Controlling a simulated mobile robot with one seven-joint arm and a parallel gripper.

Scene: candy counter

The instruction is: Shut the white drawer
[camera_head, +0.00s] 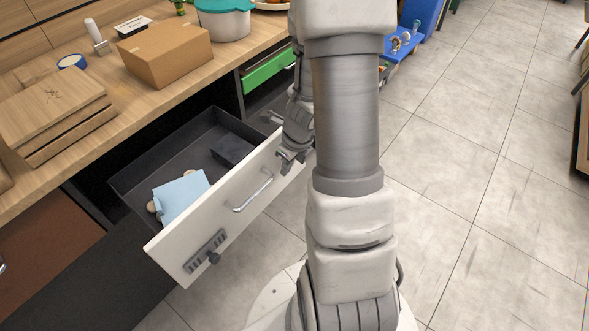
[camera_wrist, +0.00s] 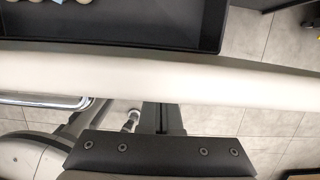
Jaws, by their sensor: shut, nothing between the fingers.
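The white drawer (camera_head: 215,228) is pulled well out from under the wooden counter. Its dark inside holds a light blue sheet (camera_head: 183,196), a dark box (camera_head: 232,151) and some small round tan items (camera_head: 152,207). A metal bar handle (camera_head: 253,193) is on its white front. My gripper (camera_head: 287,165) is shut and empty near the far right end of the front, right of the handle; contact is unclear. In the wrist view the white front (camera_wrist: 190,82) crosses the whole frame, with the handle (camera_wrist: 45,100) at lower left.
The counter carries a cardboard box (camera_head: 166,54), wooden boards (camera_head: 55,112), blue tape (camera_head: 71,61) and a teal-lidded pot (camera_head: 224,20). A green drawer (camera_head: 268,72) is beyond the white one. A dark fixture (camera_head: 208,254) sticks out of the white front. Tiled floor (camera_head: 470,150) is clear at right.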

